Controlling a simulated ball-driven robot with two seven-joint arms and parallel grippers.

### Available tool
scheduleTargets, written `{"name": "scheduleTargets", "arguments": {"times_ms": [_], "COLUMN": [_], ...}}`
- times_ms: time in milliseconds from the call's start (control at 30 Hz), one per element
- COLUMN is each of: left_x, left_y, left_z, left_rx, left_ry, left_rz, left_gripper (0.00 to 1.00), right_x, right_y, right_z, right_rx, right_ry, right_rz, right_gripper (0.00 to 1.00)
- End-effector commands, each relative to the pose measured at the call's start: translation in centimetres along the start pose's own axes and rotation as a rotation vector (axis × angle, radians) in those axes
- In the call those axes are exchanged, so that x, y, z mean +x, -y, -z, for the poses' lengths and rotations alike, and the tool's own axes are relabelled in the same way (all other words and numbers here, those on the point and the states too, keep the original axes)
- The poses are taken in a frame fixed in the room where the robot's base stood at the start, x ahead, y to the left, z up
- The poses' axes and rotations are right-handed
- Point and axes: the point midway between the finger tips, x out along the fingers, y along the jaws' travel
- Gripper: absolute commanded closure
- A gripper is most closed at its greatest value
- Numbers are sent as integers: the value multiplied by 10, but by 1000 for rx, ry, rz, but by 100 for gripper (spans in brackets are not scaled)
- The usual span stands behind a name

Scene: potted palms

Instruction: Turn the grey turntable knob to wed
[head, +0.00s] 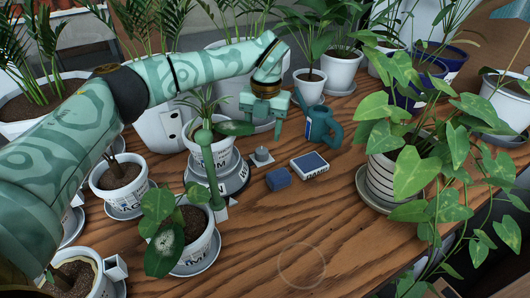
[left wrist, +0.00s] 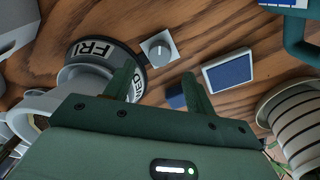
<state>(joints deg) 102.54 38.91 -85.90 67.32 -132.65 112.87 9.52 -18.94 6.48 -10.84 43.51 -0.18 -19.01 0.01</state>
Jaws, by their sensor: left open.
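The grey knob (head: 261,155) sits on a small pale square plate to the right of the turntable. It also shows in the left wrist view (left wrist: 157,50), just beyond the fingertips. The round turntable (head: 231,184) bears a potted plant and dark-edged day labels; FRI and WED can be read on its rim in the left wrist view (left wrist: 97,50). I cannot tell which day the knob is set to. My left gripper (head: 263,122) is open and empty, its fingers (left wrist: 160,76) spread on either side of the knob's line of view but apart from it. My right gripper is not in view.
A small blue block (head: 278,179) and a white-framed blue pad (head: 309,165) lie right of the knob. A teal can (head: 322,125) stands behind them. Potted plants crowd the left, back and right. The front middle of the wooden table (head: 300,225) is clear.

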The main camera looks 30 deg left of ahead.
Motion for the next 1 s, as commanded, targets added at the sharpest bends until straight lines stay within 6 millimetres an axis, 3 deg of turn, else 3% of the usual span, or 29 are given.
{"name": "scheduleTargets", "arguments": {"times_ms": [33, 233, 400, 700, 867, 1000], "left_x": [22, 55, 65, 65, 65, 65], "left_y": [0, 0, 0, 0, 0, 0], "left_z": [0, 0, 0, 0, 0, 0], "left_rx": [1, 0, -1, -1, -1, 0], "left_ry": [-9, -6, -1, 1, 0, 0], "left_rz": [-3, -1, 0, 1, 1, 1], "left_gripper": [45, 45, 45, 45, 89, 89], "right_x": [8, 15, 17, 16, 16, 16], "right_y": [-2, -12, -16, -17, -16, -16], "right_z": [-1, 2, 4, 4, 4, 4], "right_rx": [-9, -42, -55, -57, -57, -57], "right_ry": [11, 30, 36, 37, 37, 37], "right_rz": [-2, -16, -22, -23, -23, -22], "right_gripper": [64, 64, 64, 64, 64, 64]}}
